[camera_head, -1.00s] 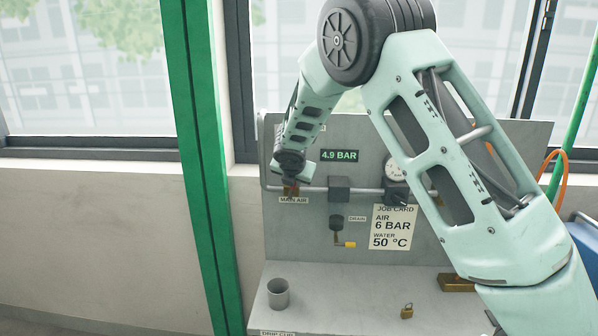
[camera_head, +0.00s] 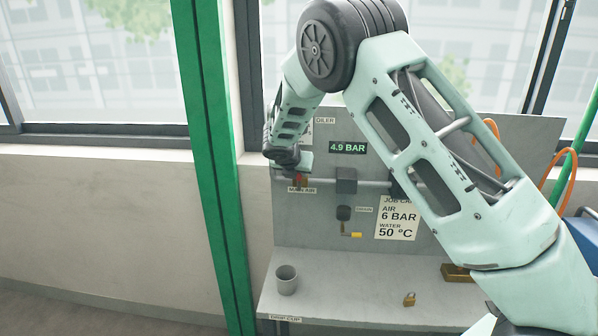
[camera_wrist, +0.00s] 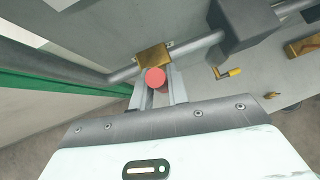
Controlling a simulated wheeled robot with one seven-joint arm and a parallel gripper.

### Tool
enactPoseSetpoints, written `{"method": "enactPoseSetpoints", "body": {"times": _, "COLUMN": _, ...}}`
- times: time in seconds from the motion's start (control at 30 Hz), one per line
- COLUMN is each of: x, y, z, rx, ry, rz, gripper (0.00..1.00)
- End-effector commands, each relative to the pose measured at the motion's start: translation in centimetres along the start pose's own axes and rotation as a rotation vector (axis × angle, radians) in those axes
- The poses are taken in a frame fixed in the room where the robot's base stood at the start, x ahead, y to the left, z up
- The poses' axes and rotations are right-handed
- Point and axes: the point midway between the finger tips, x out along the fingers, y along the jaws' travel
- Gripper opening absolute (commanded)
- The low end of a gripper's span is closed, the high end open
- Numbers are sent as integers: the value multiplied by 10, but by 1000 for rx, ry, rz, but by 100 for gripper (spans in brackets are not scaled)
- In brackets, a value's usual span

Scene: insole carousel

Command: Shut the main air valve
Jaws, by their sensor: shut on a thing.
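The main air valve is a brass body (camera_wrist: 154,54) on the grey pipe, with a red handle (camera_wrist: 156,80) whose round end faces the wrist camera. My gripper (camera_wrist: 158,92) is shut on the red handle, one finger on each side. In the head view my gripper (camera_head: 302,170) is at the valve, just above the MAIN AIR label (camera_head: 301,190), and hides most of the handle. The display (camera_head: 348,147) on the panel reads 4.9 BAR. From these views I cannot tell for sure how far the handle is turned.
The drain valve (camera_head: 344,214) with a yellow handle hangs below the pipe. A job card (camera_head: 397,220) reads AIR 6 BAR, WATER 50 °C. A grey cup (camera_head: 286,281), a padlock (camera_head: 409,299) and a brass block (camera_head: 456,272) stand on the shelf. A green post (camera_head: 212,170) rises left of the panel.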

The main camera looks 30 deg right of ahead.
Motion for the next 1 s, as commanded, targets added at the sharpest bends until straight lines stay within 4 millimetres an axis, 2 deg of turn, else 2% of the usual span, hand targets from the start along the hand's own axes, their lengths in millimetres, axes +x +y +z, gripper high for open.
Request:
{"method": "enactPoseSetpoints", "body": {"times": 0.03, "x": 0, "y": 1, "z": -1, "rx": -5, "ry": 1, "rz": 1, "gripper": 22}}
{"method": "enactPoseSetpoints", "body": {"times": 0.1, "x": 0, "y": 1, "z": -1, "rx": -4, "ry": 1, "rz": 1, "gripper": 38}}
{"method": "enactPoseSetpoints", "body": {"times": 0.4, "x": -1, "y": 1, "z": -1, "rx": -2, "ry": 1, "rz": 2, "gripper": 38}}
{"method": "enactPoseSetpoints", "body": {"times": 0.53, "x": -11, "y": 2, "z": -1, "rx": -1, "ry": -1, "rz": 5, "gripper": 38}}
{"method": "enactPoseSetpoints", "body": {"times": 0.67, "x": -34, "y": 2, "z": -2, "rx": 1, "ry": 0, "rz": 7, "gripper": 38}}
{"method": "enactPoseSetpoints", "body": {"times": 1.0, "x": -114, "y": 2, "z": -2, "rx": 0, "ry": -1, "rz": 7, "gripper": 38}}
